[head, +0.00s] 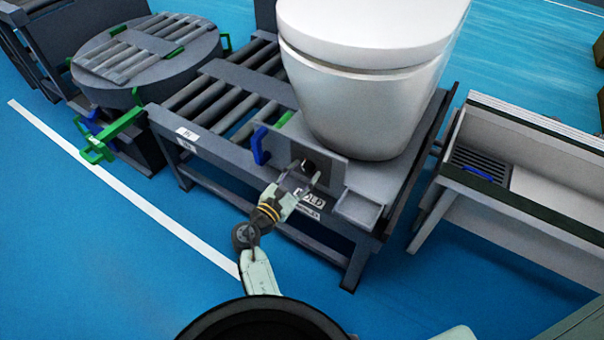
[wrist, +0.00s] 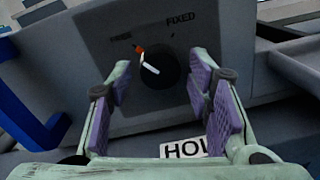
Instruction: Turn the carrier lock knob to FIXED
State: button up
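The black carrier lock knob (wrist: 168,72) sits on a grey panel (wrist: 95,50) in the wrist view. Its white pointer has an orange tip at the upper left, toward a small label (wrist: 121,37) that seems to read FREE. The FIXED label (wrist: 181,20) is above and right of the knob. My gripper (wrist: 160,78) is open, one purple-padded finger on each side of the knob; I cannot tell whether either touches it. In the head view my gripper (head: 300,183) is at the front panel (head: 328,172), and the knob (head: 308,165) is partly hidden by it.
A blue handle (head: 260,146) stands left of the panel and shows large in the wrist view (wrist: 30,110). A white toilet (head: 365,100) rests on the carrier above. A HOLD label (head: 311,199) and a small grey tray (head: 358,209) are below and right. Blue floor is clear in front.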

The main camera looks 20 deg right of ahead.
jog(key=c, duration=1)
jog(key=shift+o, duration=0.2)
jog(key=shift+m, duration=0.3)
jog(key=m+b, duration=0.2)
jog(key=m, duration=0.1)
jog(key=shift+f, duration=0.1)
jog(key=m+b, duration=0.3)
jog(key=m, duration=0.2)
jog(key=m+b, duration=0.2)
jog(key=m, duration=0.1)
jog(key=shift+y, duration=0.3)
jog(key=shift+r+m+b, duration=0.2)
jog(key=shift+m+b, duration=1.4)
jog(key=shift+m, duration=0.3)
jog(key=shift+r, duration=0.1)
